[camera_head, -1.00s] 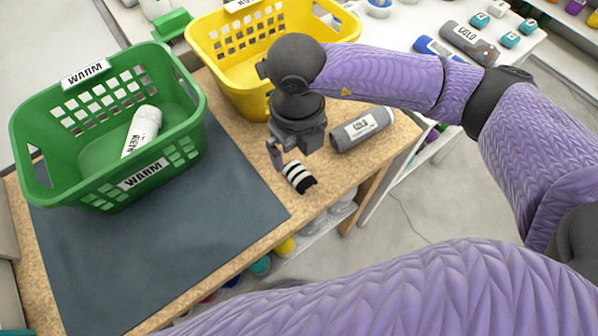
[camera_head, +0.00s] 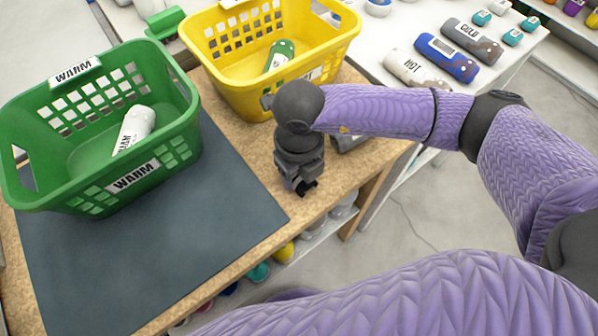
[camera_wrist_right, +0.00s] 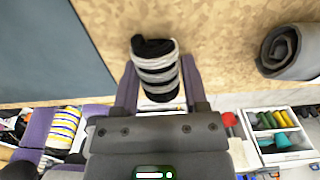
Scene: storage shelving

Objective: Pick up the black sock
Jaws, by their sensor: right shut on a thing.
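The black sock (camera_wrist_right: 157,72) is a small roll with white or grey stripes, seen in the right wrist view near the tan table's front edge. My right gripper (camera_wrist_right: 158,84) has a finger on each side of it and is shut on it. In the head view my right gripper (camera_head: 300,184) points down at the table edge, and it hides most or all of the sock. I cannot tell whether the sock is clear of the table. My left gripper is not in view.
A green basket (camera_head: 185,118) labelled WARM holds a white roll (camera_head: 134,128). A yellow basket (camera_head: 345,45) behind holds a green roll (camera_head: 279,56). A grey roll (camera_wrist_right: 281,50) lies beside the sock. A dark mat (camera_head: 215,215) covers the table's left. Shelf bins (camera_wrist_right: 275,150) lie below.

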